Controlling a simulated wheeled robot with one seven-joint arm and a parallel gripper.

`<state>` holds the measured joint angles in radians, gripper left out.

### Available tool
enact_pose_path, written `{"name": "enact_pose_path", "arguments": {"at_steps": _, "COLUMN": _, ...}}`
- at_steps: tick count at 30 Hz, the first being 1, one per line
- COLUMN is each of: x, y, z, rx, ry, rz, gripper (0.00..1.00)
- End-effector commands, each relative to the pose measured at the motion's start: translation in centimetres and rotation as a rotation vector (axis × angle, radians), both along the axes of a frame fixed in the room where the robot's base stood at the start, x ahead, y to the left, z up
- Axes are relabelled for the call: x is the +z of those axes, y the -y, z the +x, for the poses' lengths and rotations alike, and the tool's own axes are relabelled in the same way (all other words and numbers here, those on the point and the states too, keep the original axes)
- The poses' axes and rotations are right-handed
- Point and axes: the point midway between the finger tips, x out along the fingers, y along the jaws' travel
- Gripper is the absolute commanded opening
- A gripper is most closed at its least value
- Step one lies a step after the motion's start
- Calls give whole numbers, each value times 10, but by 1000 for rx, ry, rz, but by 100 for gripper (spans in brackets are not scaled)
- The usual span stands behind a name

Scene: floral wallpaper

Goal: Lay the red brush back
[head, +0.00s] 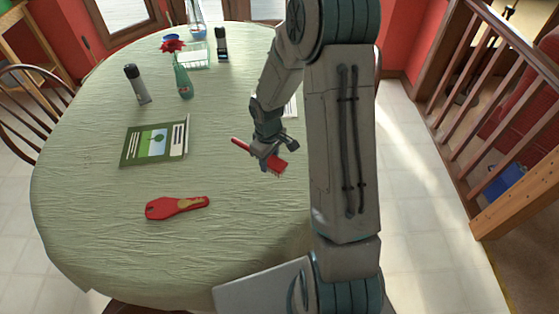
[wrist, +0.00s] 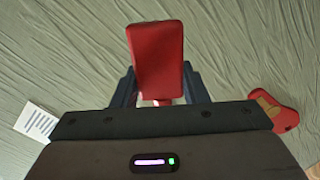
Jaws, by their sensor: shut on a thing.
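My gripper (head: 267,156) is shut on a red brush (head: 278,165) over the right part of the table. The brush's handle points up and left in the head view, and its bristles face down. In the wrist view the brush (wrist: 158,55) shows as a red block between the fingers of my gripper (wrist: 158,88). I cannot tell whether the bristles touch the cloth. A flat red paddle-shaped thing (head: 160,208) with a tan patch lies on the table to the left and nearer; it also shows at the right of the wrist view (wrist: 284,115).
The table (head: 90,215) has a wrinkled pale green cloth. A green picture book (head: 130,150) lies left, with a dark-capped bottle (head: 138,85), a vase with a red flower (head: 183,80) and another bottle (head: 221,44) farther back. White paper (head: 290,107) lies behind my gripper. The front left is clear.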

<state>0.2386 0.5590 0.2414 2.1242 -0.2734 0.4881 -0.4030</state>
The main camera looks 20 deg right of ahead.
Motion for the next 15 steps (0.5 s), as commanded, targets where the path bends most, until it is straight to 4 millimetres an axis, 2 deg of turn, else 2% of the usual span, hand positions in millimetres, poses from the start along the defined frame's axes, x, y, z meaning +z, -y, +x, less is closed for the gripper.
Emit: {"name": "enact_pose_path", "arguments": {"at_steps": 15, "x": 7, "y": 18, "z": -18, "rx": 927, "ry": 1, "rz": 0, "gripper": 8}}
